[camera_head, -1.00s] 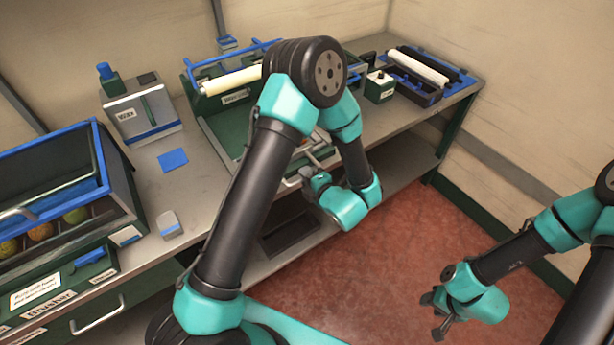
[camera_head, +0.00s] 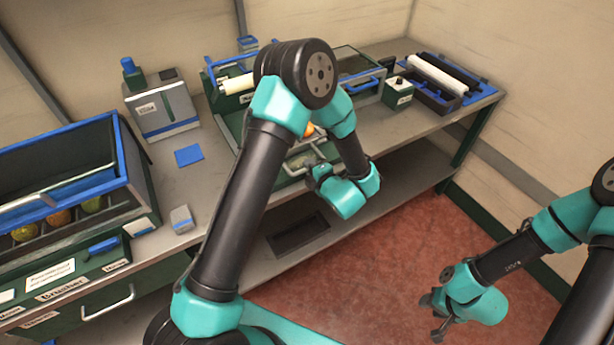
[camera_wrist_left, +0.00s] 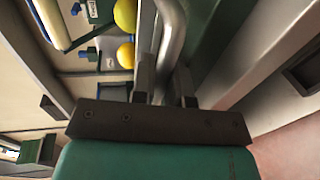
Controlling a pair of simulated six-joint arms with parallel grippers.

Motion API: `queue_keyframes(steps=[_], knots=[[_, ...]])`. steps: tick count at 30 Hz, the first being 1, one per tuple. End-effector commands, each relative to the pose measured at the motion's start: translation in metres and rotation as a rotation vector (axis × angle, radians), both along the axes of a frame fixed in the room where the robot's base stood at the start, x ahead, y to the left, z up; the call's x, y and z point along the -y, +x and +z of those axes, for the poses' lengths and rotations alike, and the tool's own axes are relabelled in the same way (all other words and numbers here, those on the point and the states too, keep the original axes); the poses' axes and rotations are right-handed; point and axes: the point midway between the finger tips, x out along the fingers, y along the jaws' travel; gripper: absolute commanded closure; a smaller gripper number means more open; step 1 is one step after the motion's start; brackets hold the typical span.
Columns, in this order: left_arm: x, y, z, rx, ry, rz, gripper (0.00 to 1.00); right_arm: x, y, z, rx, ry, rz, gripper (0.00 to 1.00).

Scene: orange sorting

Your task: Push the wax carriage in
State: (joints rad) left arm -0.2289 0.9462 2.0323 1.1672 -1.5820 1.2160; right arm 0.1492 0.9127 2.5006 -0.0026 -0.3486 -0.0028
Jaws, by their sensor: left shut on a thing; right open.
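My left gripper (camera_head: 312,172) is shut on a metal bar handle (camera_wrist_left: 172,28) at the front of the green tray-like unit, which I take to be the wax carriage (camera_head: 232,122). In the left wrist view, the left gripper (camera_wrist_left: 163,82) has its fingers on either side of the handle. Two round yellow fruits (camera_wrist_left: 126,14) lie beyond the handle. My left arm hides much of the unit in the head view. A grey box (camera_head: 163,112) with a small label stands left of the unit. My right gripper (camera_head: 431,318) is open and empty over the red floor.
A fruit bin (camera_head: 133,160) with blue edges stands at left. A blue pad (camera_head: 188,155) and a small grey block (camera_head: 182,219) lie on the bench. A green box (camera_head: 398,92) and a roller tray (camera_head: 489,90) are at right. Free floor lies before the bench.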

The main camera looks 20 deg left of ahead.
Motion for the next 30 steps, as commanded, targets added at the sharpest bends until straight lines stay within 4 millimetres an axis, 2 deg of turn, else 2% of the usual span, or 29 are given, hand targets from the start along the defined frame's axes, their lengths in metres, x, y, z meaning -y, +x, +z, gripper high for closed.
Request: queue_keyframes(steps=[1,6,17,18,24,30], knots=[[-0.009,0.008,0.0,0.004,-0.003,0.001,1.0,0.0,0.0,0.0,0.0,0.0,0.0,0.57],[-0.029,0.022,0.0,0.002,-0.001,-0.001,1.0,0.0,0.0,0.0,-0.001,0.0,-0.002,0.57],[-0.032,0.025,0.0,0.0,0.001,-0.004,1.0,0.0,0.0,0.0,0.0,0.0,-0.001,0.57],[-0.032,0.025,0.0,0.0,0.001,-0.003,0.82,0.0,0.0,0.0,0.0,0.0,-0.001,0.57],[-0.032,0.025,0.0,0.0,0.0,-0.003,0.62,0.0,0.0,0.0,0.0,0.0,-0.001,0.57],[-0.032,0.024,-0.001,-0.003,-0.002,-0.003,0.6,0.0,0.0,0.0,0.0,0.0,-0.001,0.57]])
